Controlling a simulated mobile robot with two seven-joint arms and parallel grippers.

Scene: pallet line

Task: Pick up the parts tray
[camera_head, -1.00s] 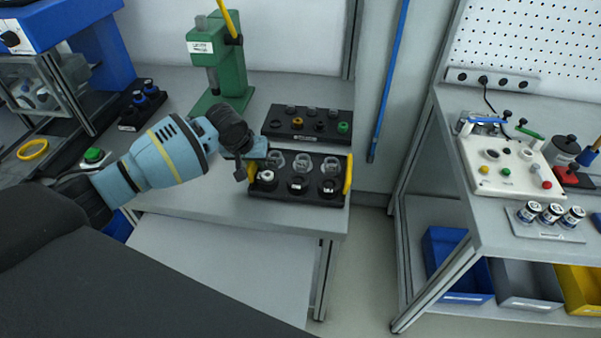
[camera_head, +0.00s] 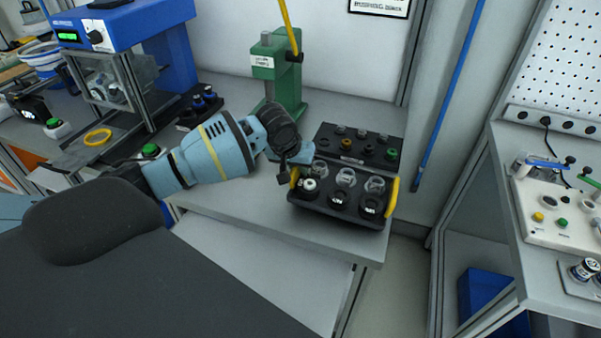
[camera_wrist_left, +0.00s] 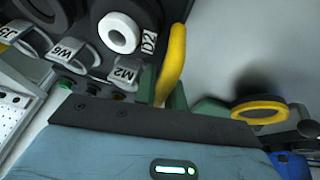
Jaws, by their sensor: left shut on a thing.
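The parts tray (camera_head: 338,215) is black with a yellow handle at each end, and it stands over the front right of the grey bench. It holds several clear-lidded jars and dark round parts. My left gripper (camera_head: 291,168) is shut on its left handle (camera_head: 294,177). In the left wrist view the yellow handle (camera_wrist_left: 174,62) rises beside the dark jaw edge, with a white ring and labelled parts beyond. Whether the tray's underside is clear of the bench cannot be told. My right gripper is not in view.
A black rack (camera_head: 357,147) with coloured parts sits close behind the tray. A green press (camera_head: 283,80) stands behind left, and a blue machine (camera_head: 125,28) further left. A blue pole (camera_head: 447,100) rises on the right, before a second bench (camera_head: 510,200).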

